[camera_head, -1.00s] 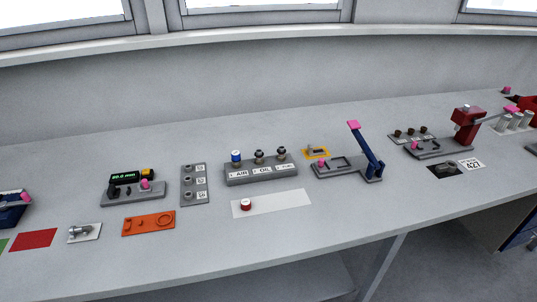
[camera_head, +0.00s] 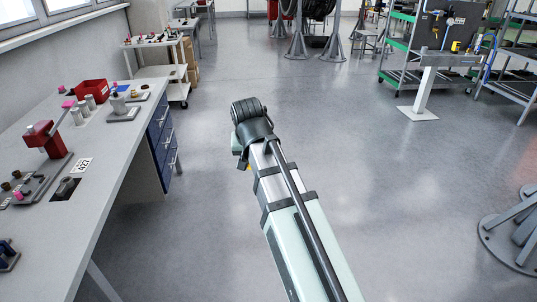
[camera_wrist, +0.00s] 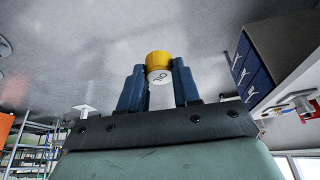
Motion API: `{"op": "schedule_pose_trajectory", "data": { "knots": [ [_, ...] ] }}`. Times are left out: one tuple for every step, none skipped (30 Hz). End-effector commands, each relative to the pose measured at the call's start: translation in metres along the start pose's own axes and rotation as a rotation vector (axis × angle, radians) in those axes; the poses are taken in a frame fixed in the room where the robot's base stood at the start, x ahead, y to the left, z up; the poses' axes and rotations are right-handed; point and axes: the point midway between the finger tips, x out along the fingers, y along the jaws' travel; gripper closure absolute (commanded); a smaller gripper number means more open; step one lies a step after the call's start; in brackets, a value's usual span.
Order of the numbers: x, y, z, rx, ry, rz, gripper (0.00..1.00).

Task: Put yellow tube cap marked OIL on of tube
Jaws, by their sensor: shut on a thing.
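The yellow cap (camera_wrist: 158,58) with a white face marked with dark letters that read like OIL is between the two dark blue fingers of my gripper (camera_wrist: 157,74) in the wrist view. The gripper is shut on the cap, off the bench, over open floor. In the head view a small yellow spot (camera_head: 248,168) shows beside my wrist, likely the cap; the fingers are mostly hidden there. The tube for the cap is not in view now.
The grey bench (camera_head: 95,235) runs along the left of the head view, with a red clamp-like device (camera_head: 42,138), a red bin (camera_head: 90,88) and blue drawers (camera_head: 160,130). A white cart (camera_head: 155,55) stands beyond it. The floor around my arm is clear.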

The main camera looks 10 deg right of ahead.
Motion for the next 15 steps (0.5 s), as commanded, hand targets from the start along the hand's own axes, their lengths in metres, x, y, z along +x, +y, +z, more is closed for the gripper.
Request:
{"op": "schedule_pose_trajectory", "data": {
  "knots": [
    [-0.001, -0.016, 0.005, -0.025, 0.0, -0.01, 0.96],
    [-0.002, -0.025, 0.008, -0.038, 0.0, -0.016, 0.96],
    [-0.003, -0.036, 0.012, -0.055, 0.0, -0.023, 0.96],
    [-0.004, -0.044, 0.015, -0.069, 0.0, -0.028, 0.96],
    [-0.004, -0.052, 0.018, -0.081, 0.0, -0.034, 0.96],
    [-0.005, -0.064, 0.022, -0.099, 0.0, -0.041, 0.96],
    [-0.006, -0.072, 0.025, -0.111, 0.0, -0.046, 0.96],
    [-0.007, -0.08, 0.028, -0.124, 0.0, -0.051, 0.96],
    [-0.008, -0.091, 0.032, -0.141, 0.0, -0.059, 0.96],
    [-0.009, -0.099, 0.036, -0.154, 0.0, -0.064, 0.96],
    [-0.01, -0.107, 0.039, -0.167, 0.0, -0.069, 0.96],
    [-0.012, -0.118, 0.044, -0.184, 0.0, -0.076, 0.96],
    [-0.013, -0.126, 0.047, -0.197, 0.0, -0.082, 0.96],
    [-0.014, -0.134, 0.051, -0.21, 0.0, -0.087, 0.96],
    [-0.016, -0.144, 0.056, -0.227, 0.0, -0.094, 0.96]
  ]
}}
